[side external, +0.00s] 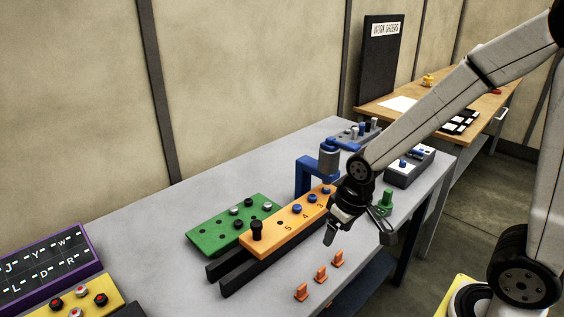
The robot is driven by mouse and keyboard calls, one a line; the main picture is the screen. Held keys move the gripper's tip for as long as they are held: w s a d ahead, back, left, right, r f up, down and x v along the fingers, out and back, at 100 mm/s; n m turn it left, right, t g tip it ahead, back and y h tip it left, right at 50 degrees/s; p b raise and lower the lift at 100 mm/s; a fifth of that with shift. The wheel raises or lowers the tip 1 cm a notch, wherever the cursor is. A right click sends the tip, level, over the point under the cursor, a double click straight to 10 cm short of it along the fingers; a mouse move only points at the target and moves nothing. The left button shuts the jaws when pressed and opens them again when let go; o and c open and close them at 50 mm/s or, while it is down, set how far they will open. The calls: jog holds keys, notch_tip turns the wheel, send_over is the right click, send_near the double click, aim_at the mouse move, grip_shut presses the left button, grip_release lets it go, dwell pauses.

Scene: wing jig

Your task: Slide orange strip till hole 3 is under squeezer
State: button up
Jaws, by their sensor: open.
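The orange strip (270,238) lies on dark rails (238,278), running from front left toward the blue squeezer (304,177) at the back. The numbers 5, 4 and 3 show on it, with blue pegs near some of them. A black knob (256,230) stands upright at its front left end. The strip's far end is hidden by the squeezer and my gripper, so I cannot tell which hole is under the squeezer. My gripper (353,236) is open, beside and right of the strip, apart from the knob.
A green plate (222,237) with several pegs and holes lies left of the strip. Several small orange clips (320,274) stand in front. A green stand (386,201) and a grey box (410,168) are at right. A purple-framed letter board (40,262) and yellow button panel (66,306) are at left.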

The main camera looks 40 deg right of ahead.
aim_at(257, 223)
jog(key=w+a+r+m, duration=0.1)
jog(key=w+a, duration=0.1)
jog(key=w, duration=0.4)
jog(key=w+a+r+m+g, duration=0.1)
jog(key=w+a, duration=0.1)
jog(key=w, duration=0.4)
jog(key=w+a+r+m+g, duration=0.1)
jog(key=w+a+m, duration=0.1)
jog(key=w, duration=0.4)
jog(key=shift+w+a+r, duration=0.2)
jog(key=shift+a, duration=0.3)
jog(key=shift+f, duration=3.9)
grip_shut()
jog(key=shift+r, duration=0.1)
